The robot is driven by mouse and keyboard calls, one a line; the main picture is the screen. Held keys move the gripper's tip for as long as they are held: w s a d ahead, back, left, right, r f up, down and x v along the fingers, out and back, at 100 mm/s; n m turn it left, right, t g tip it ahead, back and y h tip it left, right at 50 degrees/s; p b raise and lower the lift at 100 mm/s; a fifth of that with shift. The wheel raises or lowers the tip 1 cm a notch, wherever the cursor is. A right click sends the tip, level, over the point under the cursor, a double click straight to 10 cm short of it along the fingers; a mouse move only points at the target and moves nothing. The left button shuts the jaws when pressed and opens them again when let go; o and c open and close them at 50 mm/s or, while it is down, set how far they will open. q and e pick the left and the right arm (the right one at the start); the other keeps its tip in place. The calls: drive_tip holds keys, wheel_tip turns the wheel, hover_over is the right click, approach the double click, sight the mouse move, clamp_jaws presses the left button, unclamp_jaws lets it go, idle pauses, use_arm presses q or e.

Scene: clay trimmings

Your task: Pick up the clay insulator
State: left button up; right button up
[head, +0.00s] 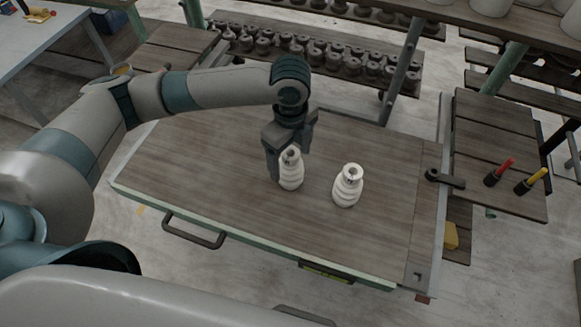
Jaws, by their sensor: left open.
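Two white ribbed clay insulators stand upright on the wooden table top. The left insulator (291,173) is directly under my left gripper (288,164). The gripper points down with its fingers open, one at the left side of this insulator and one behind its upper right. I cannot tell whether either finger touches it. The right insulator (348,186) stands apart, a short way to the right, with a dark hole in its top. My right gripper is not in view.
A side shelf (490,140) holds a red-handled tool (499,172) and a yellow-handled tool (531,180).

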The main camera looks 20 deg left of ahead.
sight(290, 169)
use_arm(q)
drive_tip(key=shift+f+p, duration=0.5)
wheel_tip(290, 169, down, 3)
drive_tip(key=shift+f+p, duration=0.1)
drive_tip(key=shift+p, duration=0.65)
drive_tip(key=shift+w+f, duration=0.1)
drive_tip(key=shift+f, duration=0.4)
drive_tip(key=shift+r, duration=0.1)
drive_tip(key=c, duration=1.6)
